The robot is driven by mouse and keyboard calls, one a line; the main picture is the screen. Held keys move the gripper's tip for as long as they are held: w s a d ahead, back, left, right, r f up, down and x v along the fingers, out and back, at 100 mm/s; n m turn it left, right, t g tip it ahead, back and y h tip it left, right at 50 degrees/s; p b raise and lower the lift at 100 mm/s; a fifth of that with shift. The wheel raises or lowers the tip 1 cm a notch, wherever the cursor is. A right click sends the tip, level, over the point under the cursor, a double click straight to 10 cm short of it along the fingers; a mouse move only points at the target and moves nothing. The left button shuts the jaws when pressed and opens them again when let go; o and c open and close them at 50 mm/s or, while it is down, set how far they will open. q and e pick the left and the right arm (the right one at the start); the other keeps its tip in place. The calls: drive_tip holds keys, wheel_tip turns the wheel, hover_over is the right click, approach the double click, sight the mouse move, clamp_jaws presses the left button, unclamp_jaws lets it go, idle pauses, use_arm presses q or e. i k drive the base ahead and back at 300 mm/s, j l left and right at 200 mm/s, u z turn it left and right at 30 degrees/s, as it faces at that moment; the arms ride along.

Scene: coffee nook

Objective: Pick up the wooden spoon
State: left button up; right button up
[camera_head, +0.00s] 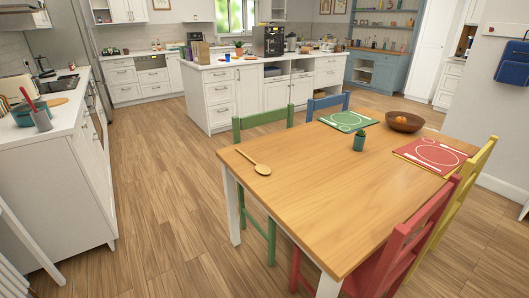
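The wooden spoon (261,168) lies flat near the left end of the dining table (319,192). Its round bowl points toward me and to the right, and its thin handle runs back to the left. It is light wood, a little paler than the tabletop. Nothing touches it from above. Neither of my grippers shows in the head view.
A green chair (264,118) stands behind the spoon. A small plant pot (359,141), a brown bowl (403,122), a green placemat (347,121) and a red placemat (431,156) occupy the table's far side. Red (402,248) and yellow chairs border its right. Floor (150,190) left of the table is clear.

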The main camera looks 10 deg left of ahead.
sight(262, 169)
drive_tip(key=i+j+z, duration=0.15)
drive_tip(key=i+j, duration=0.15)
drive_tip(key=i+j+z, duration=0.15)
drive_tip(key=i+j, duration=0.15)
drive_tip(key=i+j+z, duration=0.15)
drive_tip(key=j, duration=0.3)
drive_tip(key=i+j+z, duration=0.15)
drive_tip(key=i+j, duration=0.2)
drive_tip(key=i+j+z, duration=0.15)
drive_tip(key=j, duration=0.4)
drive_tip(key=i+l, duration=0.05)
